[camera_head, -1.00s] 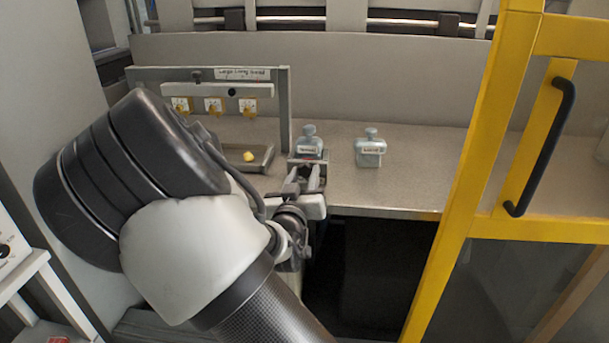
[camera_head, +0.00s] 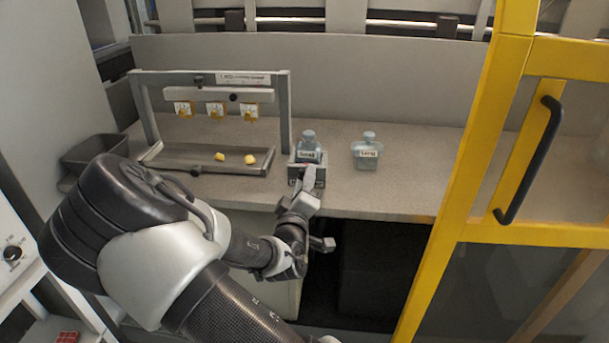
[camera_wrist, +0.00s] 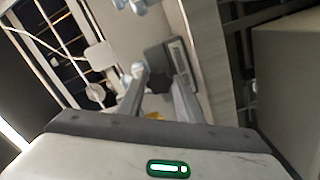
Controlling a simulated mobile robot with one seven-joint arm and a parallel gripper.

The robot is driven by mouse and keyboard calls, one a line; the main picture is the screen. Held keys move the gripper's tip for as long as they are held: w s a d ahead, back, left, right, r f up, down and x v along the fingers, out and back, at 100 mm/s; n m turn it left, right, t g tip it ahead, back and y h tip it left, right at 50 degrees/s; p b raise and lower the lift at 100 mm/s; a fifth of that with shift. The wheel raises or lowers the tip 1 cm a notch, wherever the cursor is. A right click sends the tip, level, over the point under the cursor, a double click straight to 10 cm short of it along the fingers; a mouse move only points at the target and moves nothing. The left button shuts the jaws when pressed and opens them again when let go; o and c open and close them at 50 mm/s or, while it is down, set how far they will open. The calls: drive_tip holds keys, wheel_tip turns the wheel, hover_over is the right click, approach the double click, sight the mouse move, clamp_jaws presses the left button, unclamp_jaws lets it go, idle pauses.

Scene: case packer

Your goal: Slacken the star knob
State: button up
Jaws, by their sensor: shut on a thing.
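My gripper (camera_head: 307,180) is at the front of a small grey holder (camera_head: 319,174) on the bench's front edge. Its fingers are shut on the star knob there, which they hide almost entirely in the head view. A blue-grey bottle (camera_head: 309,152) with a white label stands upright in the holder, just behind the fingers. In the wrist view the fingers (camera_wrist: 160,100) reach toward a dark grey labelled body with a rounded pale end beside it. I cannot clearly make out the knob's lobes there.
A second labelled bottle (camera_head: 367,153) stands to the right. On the left, a grey frame (camera_head: 285,110) carries several yellow-and-white tags over a tray (camera_head: 170,162) with two yellow pieces. A yellow guard frame (camera_head: 462,190) with a black handle stands right. The bench between is clear.

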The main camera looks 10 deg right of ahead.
drive_tip(key=n+p, duration=0.2)
drive_tip(key=n, duration=0.4)
drive_tip(key=shift+r, duration=0.1)
drive_tip(key=n, duration=0.4)
drive_tip(key=shift+n+t+y+p, duration=0.3)
drive_tip(key=shift+n+y+p, duration=0.05)
drive_tip(key=shift+n+y, duration=0.05)
drive_tip(key=n, duration=0.5)
drive_tip(key=shift+n, duration=0.4)
drive_tip(key=shift+n+y, duration=0.3)
drive_tip(key=shift+n, duration=2)
drive_tip(key=o, duration=1)
drive_tip(key=shift+s, duration=0.15)
